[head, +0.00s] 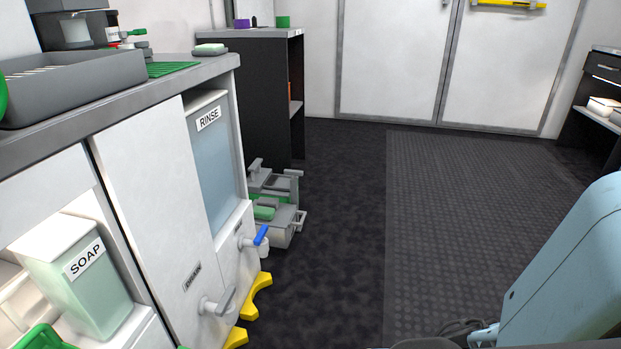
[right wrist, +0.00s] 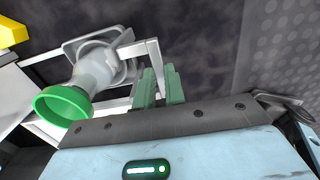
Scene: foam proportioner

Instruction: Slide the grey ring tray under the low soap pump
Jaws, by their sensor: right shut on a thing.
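In the right wrist view my right gripper (right wrist: 160,86) has its grey-green fingers closed on a pale grey arm, which joins a grey ring-shaped frame that looks like the ring tray (right wrist: 72,46). A translucent whitish body with a flared green rim (right wrist: 62,104) overlaps the frame; I cannot tell whether it is the low soap pump or whether they touch. In the head view the soap tank (head: 78,284) stands in the white cabinet, with part of a green piece (head: 44,338) below it. My right gripper is out of the head view. My left gripper shows in neither view.
The rinse tank (head: 212,165) has a blue-handled tap (head: 256,237). A grey drain tap (head: 217,302) and yellow feet (head: 256,294) stick out at the cabinet's front. A grey cart-like unit (head: 280,205) stands beyond. The dark floor (head: 345,230) to the right is clear.

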